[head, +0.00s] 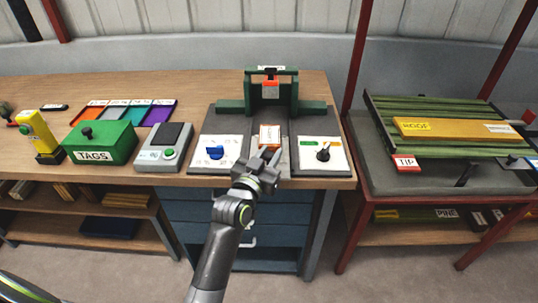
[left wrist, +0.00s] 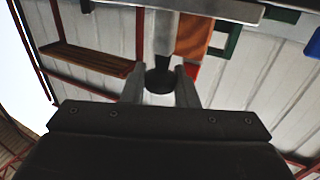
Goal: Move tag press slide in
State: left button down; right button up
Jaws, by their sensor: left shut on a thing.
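The tag press is a dark base with a green frame (head: 293,95) at its back and an orange-marked press head (head: 270,88) under the crossbar. Its slide (head: 284,158) runs along the middle of the base, with an orange-edged white plate (head: 270,135) in front of the frame. My left gripper (head: 264,158) is at the slide's front end. In the left wrist view its fingers are shut around a black round knob (left wrist: 160,78) on a grey rod (left wrist: 166,40). The gripper hides part of the slide's front. My right gripper is not in view.
A blue knob (head: 215,152) and a black knob (head: 323,152) flank the slide on white panels. Left are a grey scale-like device (head: 165,147), a green TAGS box (head: 102,142) and a yellow tool (head: 39,133). A red-framed bench (head: 365,170) stands right.

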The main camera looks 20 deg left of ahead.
aim_at(270, 138)
pick_arm(q)
jog(key=shift+w, duration=0.15)
jog(key=shift+w+a, duration=0.1)
jog(key=shift+w, duration=0.2)
jog(key=w, duration=0.2)
jog(key=w+a, duration=0.1)
jog(key=w, duration=0.1)
jog(key=w+a, duration=0.1)
jog(key=w, duration=0.2)
jog(key=shift+w, duration=0.1)
jog(key=c, duration=1.2)
grip_release()
jog(key=s, duration=0.5)
jog(key=s+a+b, duration=0.1)
jog(key=s, duration=0.5)
jog(key=s+a+b, duration=0.1)
jog(key=s, duration=0.5)
jog(key=shift+s, duration=0.2)
